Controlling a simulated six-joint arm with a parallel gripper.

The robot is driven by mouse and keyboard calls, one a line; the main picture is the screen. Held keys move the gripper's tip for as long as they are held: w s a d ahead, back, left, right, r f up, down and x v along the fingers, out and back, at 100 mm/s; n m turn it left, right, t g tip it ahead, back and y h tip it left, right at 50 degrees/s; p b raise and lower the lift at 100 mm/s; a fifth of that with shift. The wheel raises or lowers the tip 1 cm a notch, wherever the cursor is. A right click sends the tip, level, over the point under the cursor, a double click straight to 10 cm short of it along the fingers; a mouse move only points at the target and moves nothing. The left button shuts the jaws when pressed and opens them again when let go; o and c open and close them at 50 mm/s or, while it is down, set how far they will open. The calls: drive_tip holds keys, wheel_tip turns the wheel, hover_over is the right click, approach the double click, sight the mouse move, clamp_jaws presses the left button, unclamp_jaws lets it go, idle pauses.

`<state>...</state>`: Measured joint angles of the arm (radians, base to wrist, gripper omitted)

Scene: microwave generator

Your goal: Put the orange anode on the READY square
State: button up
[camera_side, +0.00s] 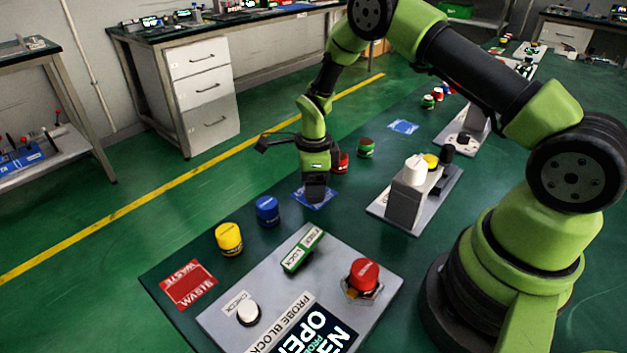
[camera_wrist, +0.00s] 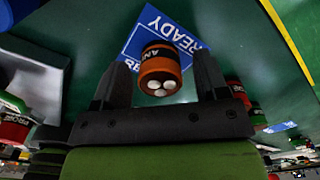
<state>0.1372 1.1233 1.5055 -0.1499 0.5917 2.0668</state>
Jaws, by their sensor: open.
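The orange anode (camera_wrist: 160,72) shows in the wrist view over the blue READY square (camera_wrist: 137,44), between the two fingers of my gripper (camera_wrist: 162,82). Dark gaps show on both sides of it, so my gripper is open around it. Three white dots show on the anode's end nearest the camera. In the side view my gripper (camera_side: 315,192) points down, low over the blue READY square (camera_side: 325,199). The anode is hidden there by my gripper. I cannot tell exactly how the anode's underside meets the square.
Blue (camera_side: 267,210) and yellow (camera_side: 229,240) cylinders stand to the left and nearer; red (camera_side: 341,163) and green (camera_side: 366,148) ones stand behind. A grey fixture (camera_side: 406,203) is at right. A red WASTE square (camera_side: 188,285) and control panel (camera_side: 225,312) lie in front.

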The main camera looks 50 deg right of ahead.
drive_tip(key=shift+r, duration=0.1)
drive_tip(key=s+a+r+n+t, duration=0.1)
drive_tip(key=r+n, duration=0.1)
drive_tip(key=r, duration=0.5)
drive_tip(key=s+a+r+n, duration=0.1)
drive_tip(key=r+n, duration=0.1)
drive_tip(key=r, duration=0.5)
drive_tip(key=s+a+r+n+t, duration=0.1)
drive_tip(key=s+r+n, duration=0.1)
drive_tip(key=r, duration=0.6)
drive_tip(key=s+a+r+n+t+y, duration=0.1)
drive_tip(key=s+r+n, duration=0.3)
drive_tip(key=s+n, duration=0.4)
drive_tip(key=s+a+r+n+t+y, duration=0.1)
drive_tip(key=s+a+r+n+t, duration=0.2)
drive_tip(key=s+n, duration=0.6)
drive_tip(key=shift+s+a+r+t, duration=0.4)
drive_tip(key=shift+r+t, duration=0.1)
drive_tip(key=shift+t, duration=0.1)
